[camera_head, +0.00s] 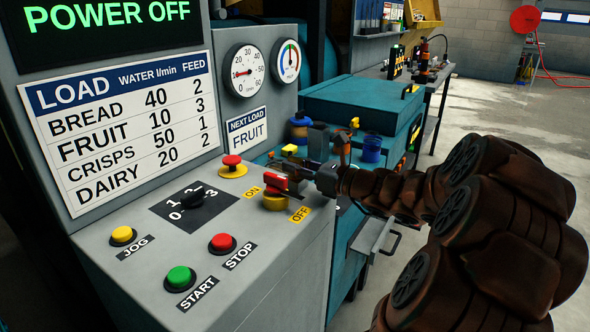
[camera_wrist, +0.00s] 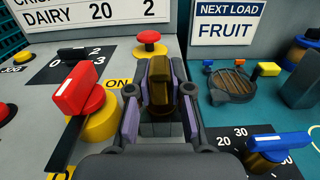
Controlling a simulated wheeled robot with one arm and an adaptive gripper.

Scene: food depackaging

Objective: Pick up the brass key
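My gripper (camera_head: 291,170) is over the right edge of the grey control panel, close beside the red-handled switch. In the wrist view, a dark brass-coloured piece (camera_wrist: 159,92), which looks like the brass key, sits between the fingers of my gripper (camera_wrist: 163,70). The fingers are close together and appear to press on it from both sides. Its far end is partly hidden by the fingertips. In the head view the key cannot be made out, as the gripper covers that spot.
The red-handled switch (camera_wrist: 76,90) on its yellow base stands just left of the gripper. A red mushroom button (camera_head: 232,164) is behind it. A teal machine with a blue-handled valve (camera_wrist: 279,147) and a round hatch (camera_wrist: 232,82) lies to the right. The display reads POWER OFF.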

